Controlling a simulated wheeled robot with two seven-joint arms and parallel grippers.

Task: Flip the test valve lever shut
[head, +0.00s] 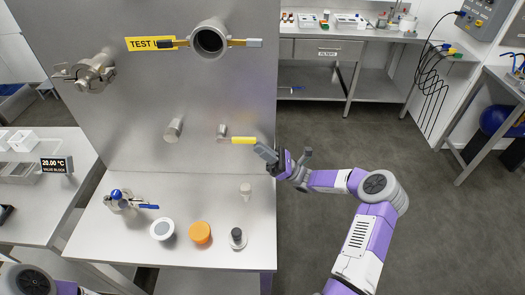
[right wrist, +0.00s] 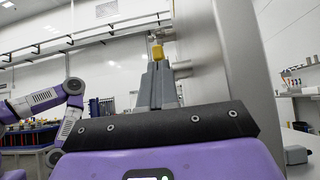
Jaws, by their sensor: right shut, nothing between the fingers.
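A yellow valve lever (head: 243,140) sticks out to the right, roughly level, from a small metal valve stub (head: 222,132) on the upright steel panel. My right gripper (head: 261,149) is shut and empty, its grey fingertips close to the free end of the lever, slightly below and to its right. In the right wrist view the shut fingers (right wrist: 158,82) point up, and the yellow lever end (right wrist: 157,50) shows just beyond their tips. I cannot tell whether they touch. A yellow label (head: 150,43) reading "TEST" is partly covered. My left gripper is not in view.
The panel (head: 120,130) also carries a round port (head: 209,40), a clamped fitting (head: 92,72) and a stub (head: 173,130). Below, the steel shelf (head: 100,245) holds a blue-handled valve (head: 122,199), a white cap (head: 162,229) and an orange cap (head: 200,233). The floor to the right is open.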

